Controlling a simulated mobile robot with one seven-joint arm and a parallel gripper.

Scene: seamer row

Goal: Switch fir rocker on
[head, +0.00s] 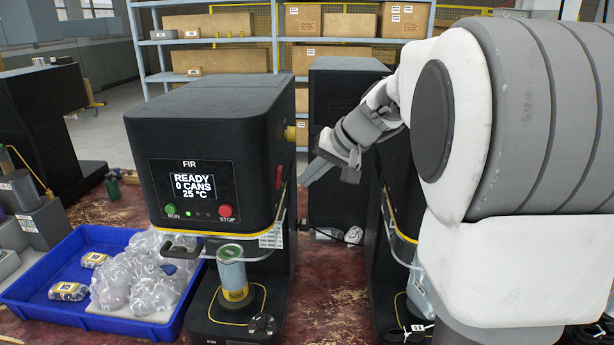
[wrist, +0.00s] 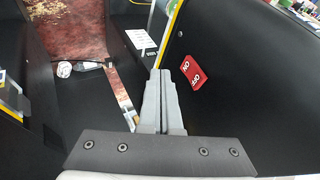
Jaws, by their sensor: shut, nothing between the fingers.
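The black machine labelled FIR (head: 205,110) stands left of centre in the head view. Its screen (head: 187,183) reads READY, 0 CANS, 25 °C. A red rocker (head: 279,176) shows edge-on on its right side wall. In the wrist view a red rocker (wrist: 194,72) with ON and OFF in white sits on a black wall, right of the fingertips. I cannot tell which end is pressed in. My gripper (head: 304,183) is shut and empty, just right of the FIR machine's side. In the wrist view its fingers (wrist: 161,76) are together, apart from the rocker.
A green RUN button (head: 171,210) and red STOP button (head: 225,211) are on the front. A can (head: 232,270) stands below on the machine. A blue tray (head: 75,245) with bagged items is at left. Another dark machine (head: 385,245) stands close on the right, leaving a narrow gap.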

